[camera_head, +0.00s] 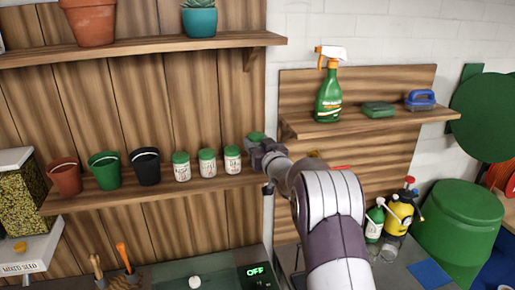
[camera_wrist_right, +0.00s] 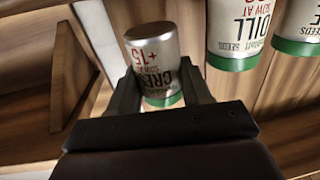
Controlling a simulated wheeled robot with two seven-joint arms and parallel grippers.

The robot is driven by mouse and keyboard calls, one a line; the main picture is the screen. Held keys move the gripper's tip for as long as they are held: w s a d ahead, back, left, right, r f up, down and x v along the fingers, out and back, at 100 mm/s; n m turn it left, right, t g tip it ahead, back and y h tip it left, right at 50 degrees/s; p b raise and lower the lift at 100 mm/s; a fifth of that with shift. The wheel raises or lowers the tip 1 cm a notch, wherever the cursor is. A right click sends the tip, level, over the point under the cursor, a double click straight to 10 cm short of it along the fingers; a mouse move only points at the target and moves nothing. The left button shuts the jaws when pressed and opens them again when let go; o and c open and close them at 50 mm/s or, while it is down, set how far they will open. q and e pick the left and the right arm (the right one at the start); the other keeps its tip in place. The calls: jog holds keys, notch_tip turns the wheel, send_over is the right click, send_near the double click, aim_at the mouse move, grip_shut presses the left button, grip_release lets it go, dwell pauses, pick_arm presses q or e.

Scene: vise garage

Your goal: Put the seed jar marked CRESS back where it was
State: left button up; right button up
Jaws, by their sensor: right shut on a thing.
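The seed jar marked CRESS (camera_wrist_right: 155,62) is held between the fingers of my right gripper (camera_head: 258,146). Its label shows upside down in the right wrist view. In the head view only its green lid (camera_head: 255,137) shows clearly; my gripper hides most of its body. The jar is at the right end of the lower wooden shelf (camera_head: 110,198), with its lid higher in the picture than the other lids. I cannot tell whether its base touches the shelf. My left gripper is not in view.
Three similar jars (camera_head: 208,163) stand left of the held jar; one is marked DILL (camera_wrist_right: 238,30). Black (camera_head: 146,168), green (camera_head: 104,172) and terracotta (camera_head: 65,178) pots stand further left. A right-hand shelf (camera_head: 350,122) holds a spray bottle (camera_head: 328,98).

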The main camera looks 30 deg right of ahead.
notch_tip(320, 180, down, 2)
jog(key=shift+s+a+f+p, duration=0.1)
jog(key=shift+s+f+p, duration=0.1)
jog(key=shift+p, duration=0.35)
jog(key=shift+f, duration=0.2)
jog(key=shift+f+b, duration=0.2)
jog(key=shift+b, duration=0.1)
jog(key=o, duration=1.1)
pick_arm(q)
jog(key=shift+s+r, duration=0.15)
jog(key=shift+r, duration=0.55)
pick_arm(e)
jog(key=shift+r, duration=0.1)
